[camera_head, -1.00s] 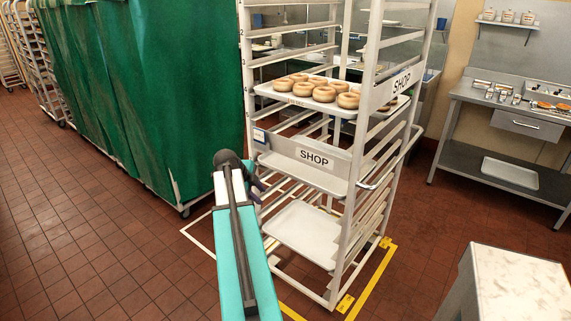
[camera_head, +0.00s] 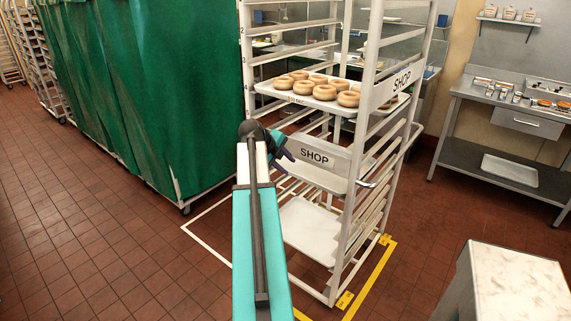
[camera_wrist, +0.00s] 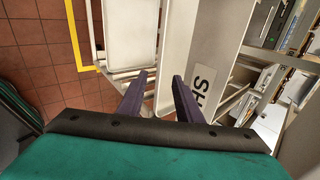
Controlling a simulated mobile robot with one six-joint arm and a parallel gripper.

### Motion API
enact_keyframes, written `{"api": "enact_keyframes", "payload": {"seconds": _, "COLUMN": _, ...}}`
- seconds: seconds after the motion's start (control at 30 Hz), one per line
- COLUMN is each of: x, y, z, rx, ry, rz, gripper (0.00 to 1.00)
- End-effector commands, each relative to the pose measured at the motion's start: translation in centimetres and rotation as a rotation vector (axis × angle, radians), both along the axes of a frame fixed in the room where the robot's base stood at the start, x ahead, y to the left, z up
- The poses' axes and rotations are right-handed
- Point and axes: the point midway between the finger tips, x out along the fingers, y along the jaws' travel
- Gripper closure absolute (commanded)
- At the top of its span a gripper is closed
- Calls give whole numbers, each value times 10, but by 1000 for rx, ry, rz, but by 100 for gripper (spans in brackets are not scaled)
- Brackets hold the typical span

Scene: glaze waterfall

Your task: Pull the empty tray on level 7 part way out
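The white rack (camera_head: 352,200) holds several trays. I cannot read which one is level 7. My gripper (camera_head: 285,148) is in front of the left end of the SHOP bar and hides it. In the wrist view my gripper (camera_wrist: 161,76) has its two dark fingers apart with nothing held between them. The SHOP bar (camera_wrist: 212,60) is right of the fingers, and a pale tray (camera_wrist: 175,40) lies beyond the fingertips. I cannot tell whether they touch.
A tray of bagels (camera_head: 262,88) sits higher in the rack. A green-covered rack (camera_head: 150,100) stands close on the left. A marble-topped block (camera_head: 515,285) is at the lower right, and a steel bench (camera_head: 510,110) stands behind it. Floor at left is clear.

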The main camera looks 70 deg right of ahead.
Motion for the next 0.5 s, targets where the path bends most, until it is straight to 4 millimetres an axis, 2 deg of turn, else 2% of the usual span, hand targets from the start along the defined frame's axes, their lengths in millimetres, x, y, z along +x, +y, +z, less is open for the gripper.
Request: {"api": "enact_keyframes", "payload": {"seconds": 0.5, "x": -11, "y": -32, "z": -40, "rx": 4, "ry": 1, "rz": -2, "gripper": 68}}
